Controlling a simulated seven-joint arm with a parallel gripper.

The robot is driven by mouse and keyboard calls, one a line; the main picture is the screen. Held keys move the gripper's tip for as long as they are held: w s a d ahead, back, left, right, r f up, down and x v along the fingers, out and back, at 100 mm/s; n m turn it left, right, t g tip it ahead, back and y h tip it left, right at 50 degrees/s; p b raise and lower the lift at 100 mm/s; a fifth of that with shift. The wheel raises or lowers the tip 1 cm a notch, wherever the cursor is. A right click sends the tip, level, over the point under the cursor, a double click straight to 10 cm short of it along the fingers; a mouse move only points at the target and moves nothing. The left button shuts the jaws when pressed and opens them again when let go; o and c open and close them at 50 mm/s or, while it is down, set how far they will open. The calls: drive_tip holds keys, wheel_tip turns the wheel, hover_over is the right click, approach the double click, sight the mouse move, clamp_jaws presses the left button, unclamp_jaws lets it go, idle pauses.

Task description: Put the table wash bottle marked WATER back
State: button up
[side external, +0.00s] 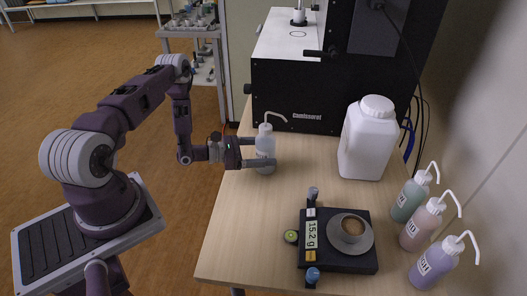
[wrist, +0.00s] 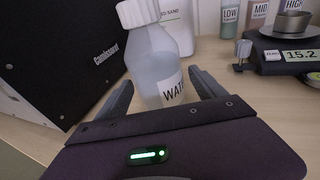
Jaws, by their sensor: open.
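The wash bottle marked WATER (side external: 265,147) is a translucent white bottle with a white cap and bent spout. It stands upright on the table at the left edge, in front of the black analyser. It also shows in the wrist view (wrist: 152,62), with its label partly hidden behind my gripper body. My gripper (side external: 262,152) is open at low height, with one finger on each side of the bottle. In the wrist view the fingers (wrist: 160,92) flank the bottle with a visible gap on the right; I cannot tell whether the left finger touches it.
The black analyser (side external: 300,95) stands behind the bottle. A large white jug (side external: 368,143) is to the right. A balance (side external: 338,262) reading 15.2 g carries a bowl (side external: 349,232). Green (side external: 410,197), pink (side external: 422,226) and purple (side external: 437,263) bottles line the right edge. Table between is clear.

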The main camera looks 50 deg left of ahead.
drive_tip(key=v, duration=1.1)
drive_tip(key=shift+s+a+r, duration=0.1)
drive_tip(key=shift+s+r, duration=0.1)
drive_tip(key=shift+s, duration=0.1)
drive_tip(key=w+d+r+m+g+h, duration=0.1)
drive_tip(key=d+r+m+g+h, duration=0.25)
drive_tip(key=d+r+m, duration=0.4)
drive_tip(key=w+d+r+m+g+h, duration=0.1)
drive_tip(key=d+r+m+g+h, duration=0.3)
drive_tip(key=r, duration=0.7)
drive_tip(key=s+d+r+m+g+y, duration=0.3)
drive_tip(key=s+d+r+m+g, duration=0.45)
drive_tip(key=d, duration=0.25)
drive_tip(key=s+a+r+m+t+y, duration=0.2)
drive_tip(key=s+r+m+t+y, duration=0.4)
drive_tip(key=s+m+y, duration=0.5)
drive_tip(key=shift+s+r+m+y, duration=0.2)
drive_tip(key=shift+s+m+y, duration=0.2)
drive_tip(key=shift+s, duration=0.5)
